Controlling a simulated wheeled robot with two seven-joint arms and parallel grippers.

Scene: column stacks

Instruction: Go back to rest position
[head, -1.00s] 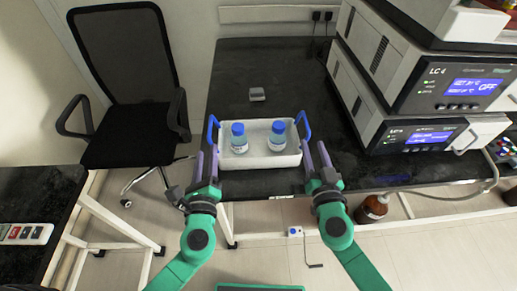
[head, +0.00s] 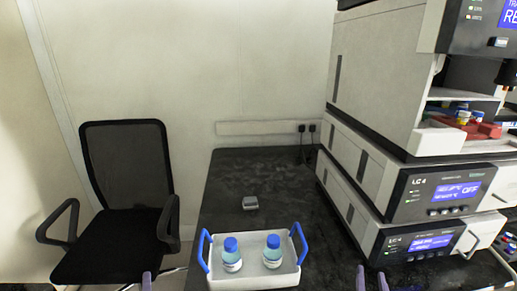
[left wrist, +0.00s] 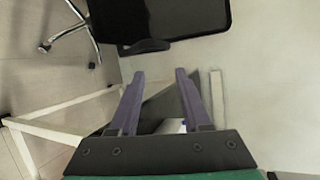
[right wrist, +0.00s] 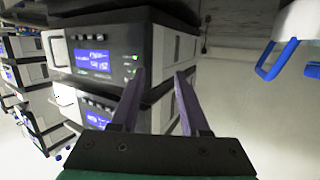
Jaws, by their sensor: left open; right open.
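My right gripper (head: 372,280) shows at the bottom edge of the head view, right of the white tray. It is open and empty, and its two fingers (right wrist: 158,100) stand apart in the right wrist view. My left gripper (head: 142,280) shows only as fingertips at the bottom edge, left of the tray. It is open and empty in the left wrist view (left wrist: 158,100). The white tray (head: 258,284) with blue handles sits on the black bench and holds two blue-capped bottles (head: 232,258) (head: 272,252). Neither gripper touches it.
A black office chair (head: 124,170) stands left of the bench (head: 225,190). Stacked LC instruments (head: 395,195) fill the right side of the bench. The bench behind the tray is mostly clear.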

